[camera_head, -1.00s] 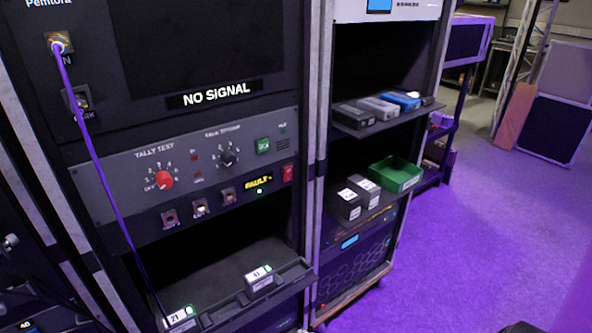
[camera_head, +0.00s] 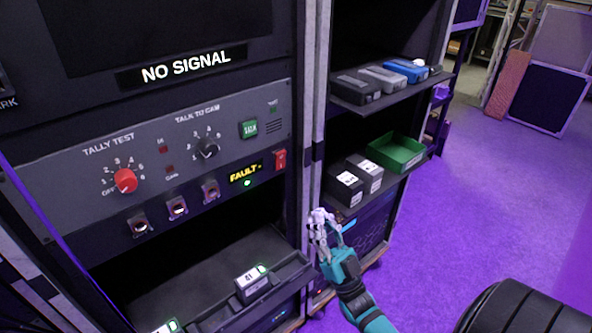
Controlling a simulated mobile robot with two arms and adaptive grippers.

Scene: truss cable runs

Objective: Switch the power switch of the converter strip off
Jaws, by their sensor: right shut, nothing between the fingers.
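The converter strip (camera_head: 110,236) is a dark panel low in the left rack, with several sockets, a yellow "FAULT" display (camera_head: 245,173) and a lit green light (camera_head: 247,183). Its red power switch (camera_head: 280,159) is at the strip's right end, beside the rack post; its rocker position is too small to tell. My right gripper (camera_head: 319,214) is white with a teal wrist. It is shut and empty, in front of the rack post, below and right of the switch in the picture and apart from it. My left gripper is not in view.
Above the strip is a grey panel (camera_head: 60,185) with a red knob (camera_head: 124,180). Below is a tray (camera_head: 210,275) with a unit labelled 41 (camera_head: 252,283). The right rack holds dark boxes and a green bin (camera_head: 395,152). Purple floor (camera_head: 480,190) is open at right.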

